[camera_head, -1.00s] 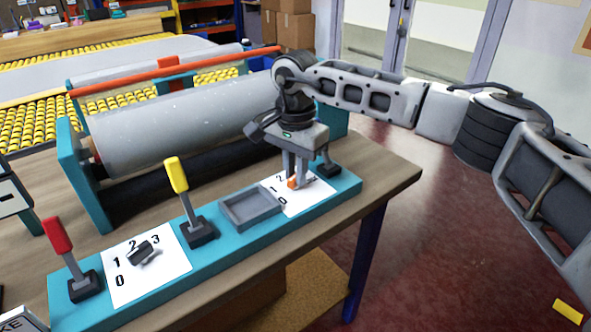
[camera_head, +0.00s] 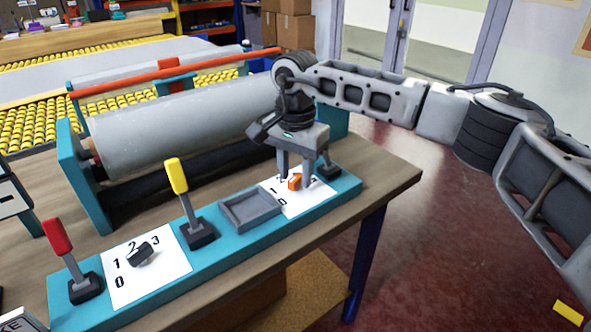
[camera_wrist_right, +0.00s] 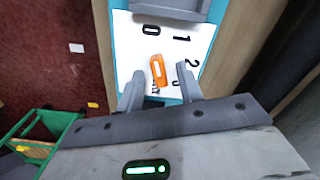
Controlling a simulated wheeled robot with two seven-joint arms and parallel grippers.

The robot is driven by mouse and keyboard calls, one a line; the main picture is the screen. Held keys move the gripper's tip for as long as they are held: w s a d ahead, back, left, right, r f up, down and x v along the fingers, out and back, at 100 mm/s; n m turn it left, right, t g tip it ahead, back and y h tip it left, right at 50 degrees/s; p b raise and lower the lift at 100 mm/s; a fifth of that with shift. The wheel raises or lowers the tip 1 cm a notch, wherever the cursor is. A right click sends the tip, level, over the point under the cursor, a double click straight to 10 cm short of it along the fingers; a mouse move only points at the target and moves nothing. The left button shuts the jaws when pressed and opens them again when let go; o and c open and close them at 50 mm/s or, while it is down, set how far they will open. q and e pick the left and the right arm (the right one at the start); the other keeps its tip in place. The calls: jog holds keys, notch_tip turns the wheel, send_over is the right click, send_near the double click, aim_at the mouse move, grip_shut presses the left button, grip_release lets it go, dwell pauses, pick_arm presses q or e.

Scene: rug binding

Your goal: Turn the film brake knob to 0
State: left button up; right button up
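An orange knob (camera_head: 295,182) sits on a white dial plate (camera_head: 309,201) at the right part of the teal panel. In the right wrist view, the orange knob (camera_wrist_right: 158,71) has a pale stripe, and its long axis lines up roughly with the printed 0. The 1 and 2 lie to its right. My right gripper (camera_head: 295,181) is open over this plate, pointing down. In the wrist view its fingers (camera_wrist_right: 160,90) stand apart on either side of the knob's near end, with gaps. A dark knob (camera_head: 139,252) sits on the left plate, marked 0 to 3. My left gripper is not in view.
A yellow-handled lever (camera_head: 178,178) and a red-handled lever (camera_head: 58,238) stand on the teal panel (camera_head: 215,272). A grey tray (camera_head: 249,210) lies beside the right plate. A short dark lever (camera_head: 327,167) is close to my right gripper. A grey roller (camera_head: 180,125) lies behind.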

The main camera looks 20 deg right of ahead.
aim_at(296, 178)
pick_arm(q)
jog(key=shift+p, duration=0.4)
pick_arm(e)
notch_tip(296, 178, up, 16)
dwell(0.4)
